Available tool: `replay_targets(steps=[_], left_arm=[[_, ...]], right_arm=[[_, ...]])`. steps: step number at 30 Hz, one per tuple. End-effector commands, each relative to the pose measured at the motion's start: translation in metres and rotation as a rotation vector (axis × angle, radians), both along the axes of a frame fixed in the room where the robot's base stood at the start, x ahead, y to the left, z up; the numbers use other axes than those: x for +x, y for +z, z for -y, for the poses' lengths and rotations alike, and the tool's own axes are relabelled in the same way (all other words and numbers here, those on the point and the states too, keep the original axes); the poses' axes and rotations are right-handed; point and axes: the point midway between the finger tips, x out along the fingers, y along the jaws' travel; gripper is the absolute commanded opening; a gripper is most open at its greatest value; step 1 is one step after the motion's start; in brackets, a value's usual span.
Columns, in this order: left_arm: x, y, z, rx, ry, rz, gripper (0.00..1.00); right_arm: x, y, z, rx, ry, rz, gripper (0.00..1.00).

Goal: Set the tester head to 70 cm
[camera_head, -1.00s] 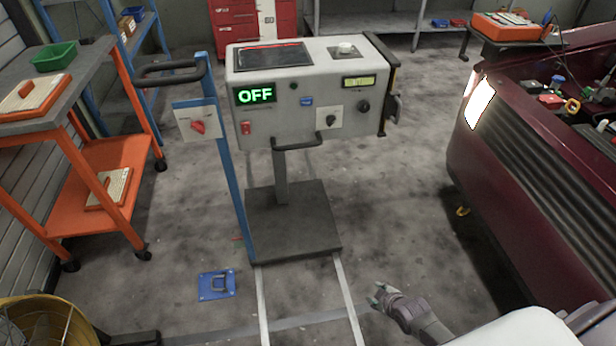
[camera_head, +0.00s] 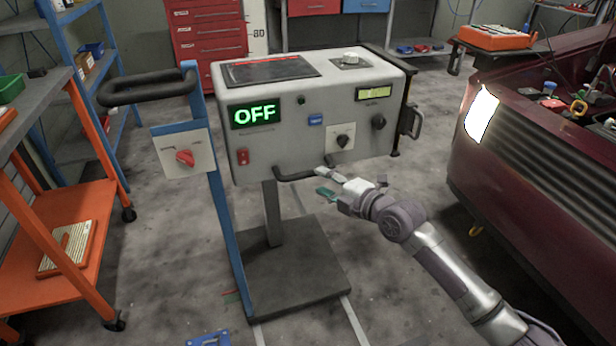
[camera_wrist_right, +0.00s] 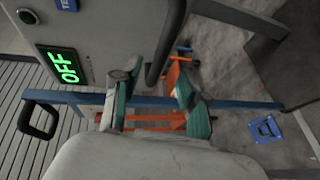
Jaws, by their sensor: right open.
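The tester head (camera_head: 310,110) is a pale grey box on a dark post (camera_head: 271,213). Its green display (camera_head: 255,115) reads OFF. A black bar handle (camera_head: 292,177) sits low on its front. My right gripper (camera_head: 324,182) is open at the handle's right end. In the right wrist view the dark handle bar (camera_wrist_right: 168,45) shows between the two fingers of the gripper (camera_wrist_right: 155,85); I cannot tell whether they touch it. A white scale with the mark 80 (camera_head: 257,34) stands behind the head. My left gripper is out of view.
A blue upright (camera_head: 218,220) with a red-knob switch (camera_head: 184,157) and black loop handle stands left of the head. An orange cart (camera_head: 75,235) is at left. A dark red car (camera_head: 545,160) is at right. A blue floor plate (camera_head: 209,340) lies at the front.

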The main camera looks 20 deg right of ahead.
Motion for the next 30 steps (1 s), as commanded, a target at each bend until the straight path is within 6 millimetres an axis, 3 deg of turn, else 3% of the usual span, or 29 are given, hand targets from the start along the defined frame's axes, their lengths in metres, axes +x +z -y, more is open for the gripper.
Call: replay_targets(steps=[3, 9, 22, 30], left_arm=[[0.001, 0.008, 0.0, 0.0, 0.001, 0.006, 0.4], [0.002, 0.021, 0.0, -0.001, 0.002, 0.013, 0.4], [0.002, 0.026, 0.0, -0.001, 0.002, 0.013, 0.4], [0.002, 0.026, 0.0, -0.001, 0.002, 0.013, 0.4]], right_arm=[[0.023, -0.005, -0.011, 0.006, -0.001, 0.001, 0.43], [0.048, -0.01, -0.022, 0.002, 0.0, -0.001, 0.43], [0.056, -0.012, -0.026, 0.0, 0.0, -0.001, 0.43], [0.056, -0.012, -0.026, 0.0, 0.0, -0.001, 0.0]])
